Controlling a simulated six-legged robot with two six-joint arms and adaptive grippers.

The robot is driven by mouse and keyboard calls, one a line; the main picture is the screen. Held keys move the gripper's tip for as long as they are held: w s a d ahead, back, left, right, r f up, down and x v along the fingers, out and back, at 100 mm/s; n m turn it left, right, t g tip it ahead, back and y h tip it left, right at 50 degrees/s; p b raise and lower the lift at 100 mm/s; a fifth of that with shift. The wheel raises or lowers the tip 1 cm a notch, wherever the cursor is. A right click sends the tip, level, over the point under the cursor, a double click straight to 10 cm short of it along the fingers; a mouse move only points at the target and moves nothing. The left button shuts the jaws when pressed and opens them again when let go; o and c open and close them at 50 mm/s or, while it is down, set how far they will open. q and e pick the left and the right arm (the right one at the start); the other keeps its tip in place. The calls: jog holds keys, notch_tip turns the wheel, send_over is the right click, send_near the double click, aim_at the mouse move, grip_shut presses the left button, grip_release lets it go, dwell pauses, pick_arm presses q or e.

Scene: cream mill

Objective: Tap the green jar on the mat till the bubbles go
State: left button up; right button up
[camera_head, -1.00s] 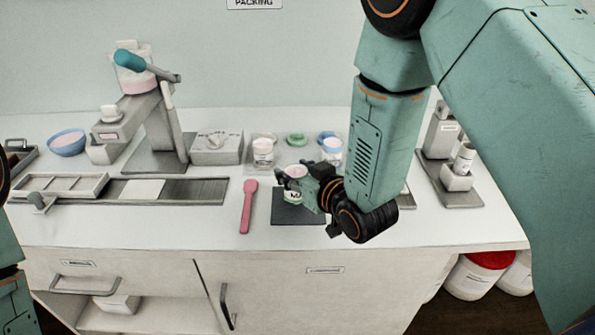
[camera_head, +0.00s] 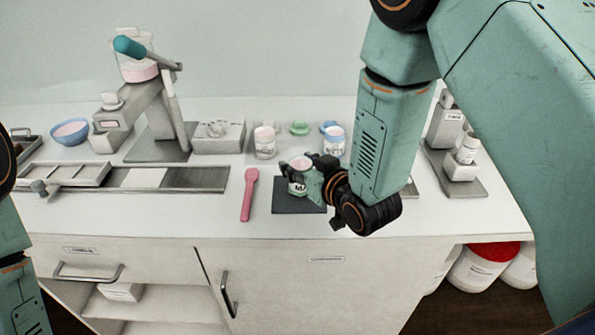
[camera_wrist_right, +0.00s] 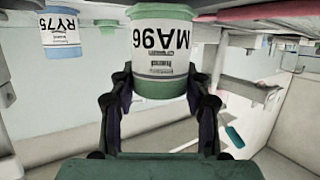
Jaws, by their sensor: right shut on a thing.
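The green jar (camera_head: 298,187), with a white label and pink contents, is upright over the dark mat (camera_head: 287,208) at the bench's front. My right gripper (camera_head: 311,177) is shut on it from the right. In the right wrist view, upside down, the jar (camera_wrist_right: 161,50) reads "MA96" and sits between my right gripper's fingers (camera_wrist_right: 161,95). I cannot tell whether its base touches the mat. Bubbles are too small to make out. Part of my left arm shows at the left edge; its gripper is out of view.
A pink spatula (camera_head: 249,195) lies left of the mat. Behind it are a pink-filled jar (camera_head: 264,142), a green lid (camera_head: 299,128) and a blue-marked jar (camera_head: 334,140). A filling machine (camera_head: 152,110) stands at the left, a steel stand (camera_head: 462,172) at the right.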

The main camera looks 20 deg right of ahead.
jog(key=shift+w+a+r+p, duration=0.1)
jog(key=shift+r+p, duration=0.2)
jog(key=shift+r, duration=0.4)
jog(key=shift+a+r, duration=0.1)
jog(key=shift+r, duration=0.05)
jog(key=shift+s, duration=0.25)
jog(key=shift+f+b, duration=0.3)
jog(key=shift+f, duration=0.1)
notch_tip(320, 180, down, 2)
jog(key=shift+w+f+b, duration=0.15)
jog(key=shift+b, duration=0.7)
jog(key=shift+c, duration=0.5)
jog(key=o, duration=1.5)
pick_arm(q)
jog(key=shift+a+f, duration=0.15)
jog(key=shift+f, duration=0.35)
jog(key=shift+r, duration=0.1)
pick_arm(e)
jog(key=shift+r, duration=0.2)
